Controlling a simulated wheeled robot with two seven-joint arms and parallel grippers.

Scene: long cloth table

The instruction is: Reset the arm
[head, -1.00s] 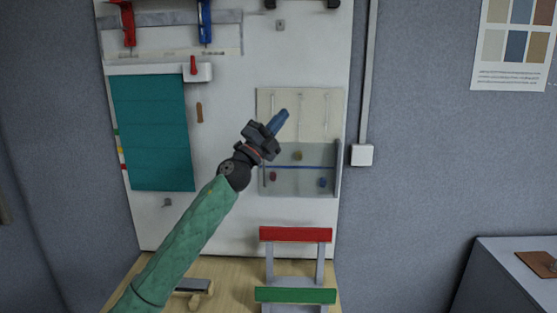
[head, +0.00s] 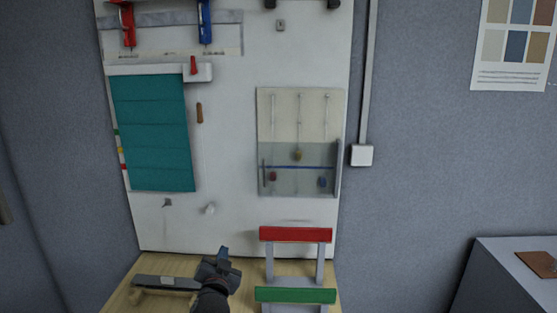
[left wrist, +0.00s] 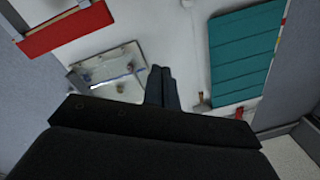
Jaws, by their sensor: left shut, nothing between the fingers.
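My left gripper (head: 222,256) is low in the head view, over the wooden table top and left of the red and green stand. Its blue-grey fingers are together with nothing between them. In the left wrist view the shut fingers (left wrist: 161,84) point toward the white wall panel. The rest of the left arm is mostly below the head view's edge. My right gripper is in neither view.
The white panel (head: 230,150) carries a teal cloth (head: 153,130) and a clear-fronted box (head: 300,180). A stand with a red bar (head: 295,234) and a green bar (head: 295,295) is right of the gripper. A grey-topped wooden piece (head: 165,282) lies to its left.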

